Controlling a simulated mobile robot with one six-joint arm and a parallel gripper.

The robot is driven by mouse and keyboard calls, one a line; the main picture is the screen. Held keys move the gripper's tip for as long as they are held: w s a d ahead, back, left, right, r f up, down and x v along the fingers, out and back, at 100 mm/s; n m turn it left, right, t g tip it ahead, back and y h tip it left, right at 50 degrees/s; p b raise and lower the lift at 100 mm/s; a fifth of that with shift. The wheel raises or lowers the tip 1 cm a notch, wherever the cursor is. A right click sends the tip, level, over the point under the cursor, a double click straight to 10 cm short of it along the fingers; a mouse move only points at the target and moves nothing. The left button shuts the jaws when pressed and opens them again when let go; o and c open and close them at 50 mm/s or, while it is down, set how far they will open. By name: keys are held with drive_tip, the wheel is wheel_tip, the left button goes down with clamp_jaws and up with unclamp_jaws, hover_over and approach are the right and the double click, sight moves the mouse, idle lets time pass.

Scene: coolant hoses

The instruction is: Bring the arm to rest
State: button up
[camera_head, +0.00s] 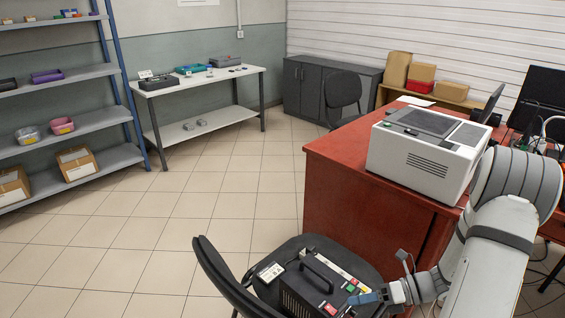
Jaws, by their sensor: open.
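My arm (505,240) reaches in from the right edge, bends down past the red desk and ends low in the camera_head view. My gripper (356,301) is open, at the right end of a black box-shaped unit (310,285) on the seat of a dark chair. The unit has a carry handle, a light panel and red and green parts on top. The fingertips are small and overlap the unit, so I cannot tell whether they touch it. I see nothing held between them.
The chair's backrest (225,275) rises left of the unit. A red desk (360,190) carries a white-grey machine (425,150) close beside my arm. Monitors and cables crowd the right. A shelf rack (70,125) and a workbench (200,82) stand farther off. The tiled floor (190,215) left is clear.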

drive_tip(key=s+a+r+n+h+p, duration=0.1)
drive_tip(key=s+r+n+h+p, duration=0.1)
drive_tip(key=r+n, duration=0.7)
drive_tip(key=s+a+r+n+t+h+p, duration=0.1)
drive_tip(key=s+a+r+n+h+p, duration=0.1)
drive_tip(key=s+r+n+h, duration=0.3)
drive_tip(key=s+a+r+n+h+p, duration=0.1)
drive_tip(key=s+r+n+h+p, duration=0.2)
drive_tip(key=r+n, duration=1)
drive_tip(key=s+n+h, duration=0.1)
drive_tip(key=n+h, duration=0.2)
drive_tip(key=shift+a+n+t+h, duration=0.2)
drive_tip(key=shift+n+t+h, duration=0.1)
drive_tip(key=shift+n+h, duration=0.1)
